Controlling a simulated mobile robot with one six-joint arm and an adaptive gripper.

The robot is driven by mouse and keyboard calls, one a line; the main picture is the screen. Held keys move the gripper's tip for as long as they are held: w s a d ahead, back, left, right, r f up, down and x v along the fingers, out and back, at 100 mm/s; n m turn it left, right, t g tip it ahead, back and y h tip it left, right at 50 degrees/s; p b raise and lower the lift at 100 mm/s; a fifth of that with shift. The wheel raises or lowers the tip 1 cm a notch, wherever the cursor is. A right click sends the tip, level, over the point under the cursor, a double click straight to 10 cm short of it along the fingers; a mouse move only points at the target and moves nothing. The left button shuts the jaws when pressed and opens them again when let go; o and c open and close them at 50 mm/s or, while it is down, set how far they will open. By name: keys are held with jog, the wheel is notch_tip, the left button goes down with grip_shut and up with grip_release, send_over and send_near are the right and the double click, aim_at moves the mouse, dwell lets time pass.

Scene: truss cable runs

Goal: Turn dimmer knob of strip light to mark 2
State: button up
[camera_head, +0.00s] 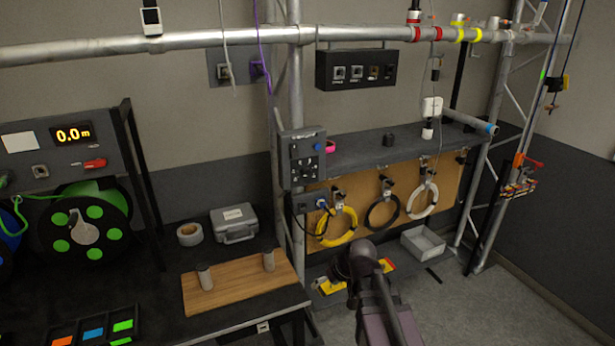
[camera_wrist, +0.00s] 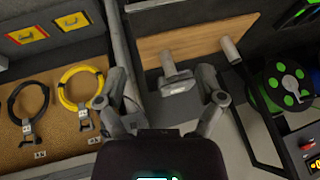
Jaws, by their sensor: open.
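A dark grey control box (camera_head: 303,158) is fixed to the upright truss post in the head view. It carries small dark knobs or switches and a blue part, too small to read. I cannot tell whether one is the dimmer knob, and no mark 2 is legible. I cannot pick out the strip light with certainty. In the wrist view my gripper (camera_wrist: 162,80) is open, its two fingers spread apart with nothing clearly held. A grey fitting (camera_wrist: 180,86) shows beyond and between the fingers. In the head view my arm is low in front of the lower rack; its fingertips are not clear.
Yellow, black and white cable coils hang on a brown board (camera_head: 453,186). A wooden board (camera_head: 235,286) with two upright cylinders lies on the dark bench, near a grey case (camera_head: 234,223). A horizontal truss pipe (camera_head: 200,40) and a black socket box (camera_head: 356,69) are above.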

jog(key=w+a+r+n+t+y, duration=0.1)
jog(key=w+a+r+t+y, duration=0.15)
jog(key=w, duration=0.25)
jog(key=m+t+h, duration=0.1)
jog(key=t, duration=1)
send_near(308, 175)
jog(key=v, duration=0.3)
jog(key=shift+s+d+r, duration=0.1)
jog(key=shift+s+r, duration=0.1)
jog(key=shift+s, duration=0.05)
jog(key=shift+w, duration=0.15)
jog(key=x, duration=1.3)
jog(key=shift+w+a+f, duration=0.2)
jog(key=shift+w, duration=0.05)
jog(key=c, duration=1.1)
